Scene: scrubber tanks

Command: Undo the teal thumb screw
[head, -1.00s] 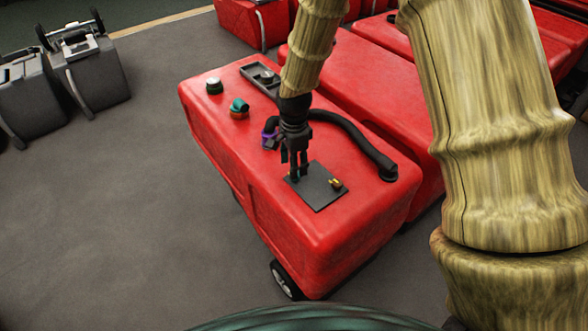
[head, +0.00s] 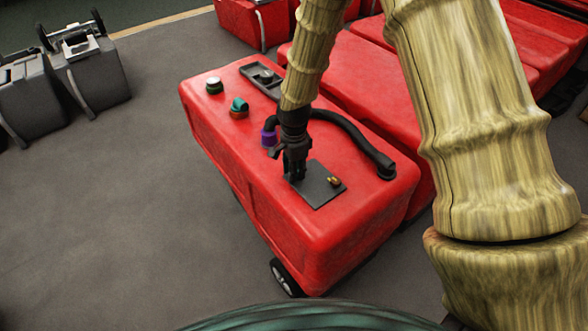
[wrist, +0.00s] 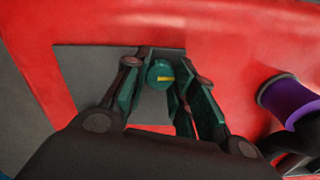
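The teal thumb screw (wrist: 159,74), a round head with a yellow stripe, shows between my fingertips in the wrist view. It stands over the dark plate (head: 322,194) on the red tank (head: 350,225). My gripper (wrist: 163,68) points down at it, one finger on each side, with what looks like a narrow gap beside the screw; the fingers look open. In the head view my gripper (head: 295,175) is over the plate's left corner and hides the screw.
A small brass-coloured piece (head: 334,181) is on the plate's right side. A black hose (head: 350,133) and a purple collar (head: 269,138) are close behind my gripper; the collar also shows in the wrist view (wrist: 292,102). A teal-and-orange fitting (head: 239,107) and a round cap (head: 214,85) stand farther left.

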